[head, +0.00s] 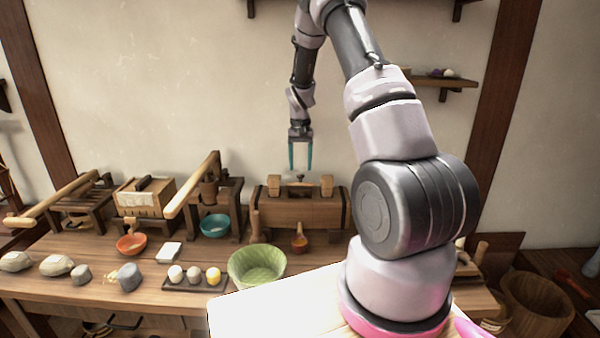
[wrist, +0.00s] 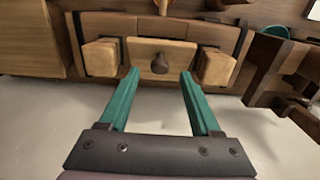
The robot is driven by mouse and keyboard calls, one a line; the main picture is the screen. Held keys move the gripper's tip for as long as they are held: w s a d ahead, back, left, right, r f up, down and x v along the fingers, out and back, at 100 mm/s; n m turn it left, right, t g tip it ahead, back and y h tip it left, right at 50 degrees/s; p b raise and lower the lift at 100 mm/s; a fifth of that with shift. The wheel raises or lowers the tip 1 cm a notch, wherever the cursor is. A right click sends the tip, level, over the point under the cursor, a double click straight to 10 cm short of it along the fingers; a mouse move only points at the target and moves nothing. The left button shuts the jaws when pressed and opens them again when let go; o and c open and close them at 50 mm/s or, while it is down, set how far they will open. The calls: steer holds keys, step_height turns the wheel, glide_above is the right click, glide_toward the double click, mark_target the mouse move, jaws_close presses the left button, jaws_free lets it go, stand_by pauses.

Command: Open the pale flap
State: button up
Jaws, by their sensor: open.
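The pale flap (wrist: 178,55) is a light wooden panel with a dark round knob (wrist: 159,64) at its middle. It lies between two pale wooden blocks on top of a brown wooden box and looks shut. In the head view the flap (head: 287,191) shows narrowly on top of the box (head: 300,212) by the back wall. My gripper (head: 301,168) has two teal fingers, points down and is above the box. In the wrist view my gripper (wrist: 161,74) is open and empty, its fingertips apart on either side of the knob; contact cannot be told.
A green bowl (head: 257,265) and a small orange cup (head: 299,243) stand in front of the box. A wooden lever device (head: 207,190) and a teal bowl (head: 214,226) stand to its left. My own arm hides the table's right part.

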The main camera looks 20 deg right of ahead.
mark_target(301, 180)
steer(key=shift+f, duration=1.7)
jaws_close()
